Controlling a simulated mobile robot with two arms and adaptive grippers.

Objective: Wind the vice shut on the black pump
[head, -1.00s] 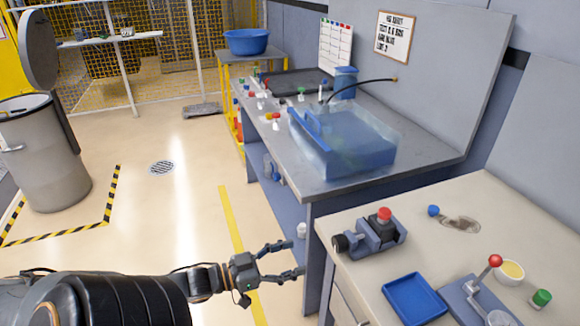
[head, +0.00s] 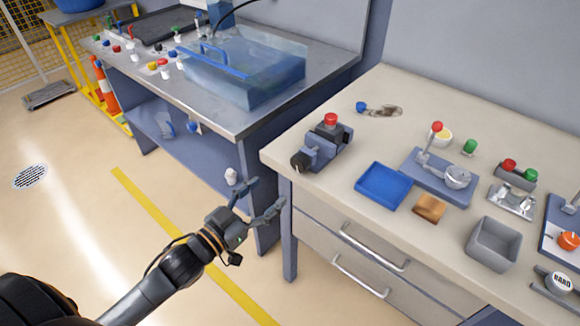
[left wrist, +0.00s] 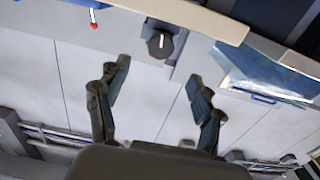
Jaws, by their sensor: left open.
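The blue-grey vice (head: 318,152) stands at the near left corner of the beige bench. The black pump (head: 329,133), with a red cap, sits upright between its jaws; I cannot tell how tightly they meet it. The vice's round black knob (head: 299,162) points toward the bench's left edge. It also shows in the left wrist view as a black knob (left wrist: 160,44) with a white mark, beyond and between the fingertips. My left gripper (head: 270,194) is open and empty, off the bench's left edge, apart from the knob. My right gripper is out of view.
The beige bench (head: 345,110) carries a blue tray (head: 384,186), a lever press (head: 437,172) and a grey bin (head: 493,244). A steel table with a clear blue tank (head: 245,72) stands left of it. Open floor lies left of my gripper.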

